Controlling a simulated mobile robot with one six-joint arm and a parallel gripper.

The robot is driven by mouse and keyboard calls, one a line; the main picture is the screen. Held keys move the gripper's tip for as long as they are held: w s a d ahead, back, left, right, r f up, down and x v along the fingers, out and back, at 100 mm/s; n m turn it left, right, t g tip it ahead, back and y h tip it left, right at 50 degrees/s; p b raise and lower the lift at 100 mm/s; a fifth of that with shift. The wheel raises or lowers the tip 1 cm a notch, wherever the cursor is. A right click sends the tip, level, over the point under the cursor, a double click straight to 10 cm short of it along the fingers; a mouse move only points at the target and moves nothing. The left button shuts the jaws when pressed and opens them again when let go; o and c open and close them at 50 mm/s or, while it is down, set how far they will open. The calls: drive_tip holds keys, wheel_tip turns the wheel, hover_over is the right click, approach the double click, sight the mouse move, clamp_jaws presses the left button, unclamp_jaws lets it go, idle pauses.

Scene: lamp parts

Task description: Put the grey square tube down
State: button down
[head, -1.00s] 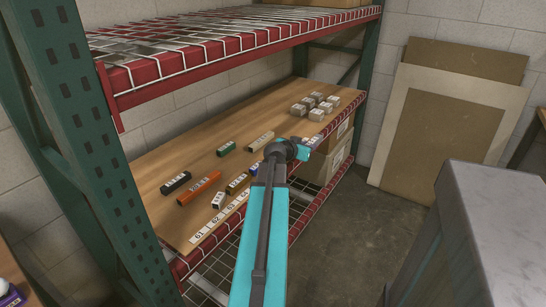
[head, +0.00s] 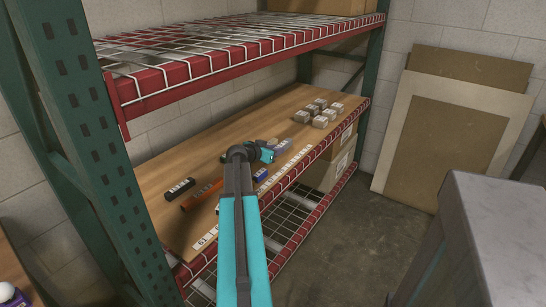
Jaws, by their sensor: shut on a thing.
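My gripper (head: 267,153) is over the wooden shelf board, left of the pale boxes. It is shut, and a pale grey piece (head: 284,145) just beyond its fingers appears to be the grey square tube. The tube is small and partly hidden by the gripper, so I cannot tell whether it touches the board.
A black part (head: 180,188) and an orange tube (head: 203,195) lie left of my arm. A blue part (head: 260,174) lies close below the gripper. Several pale boxes (head: 320,112) stand at the far right of the board (head: 160,165). The red upper shelf beam (head: 190,72) hangs above.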

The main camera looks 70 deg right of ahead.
drive_tip(key=shift+w, duration=0.55)
drive_tip(key=shift+f, duration=0.1)
drive_tip(key=shift+f, duration=1.7)
drive_tip(key=shift+s+a+f+b, duration=0.1)
drive_tip(key=shift+a+f+b, duration=0.05)
drive_tip(key=shift+f+b, duration=0.75)
drive_tip(key=c, duration=1.5)
unclamp_jaws()
drive_tip(key=shift+r+p, duration=0.3)
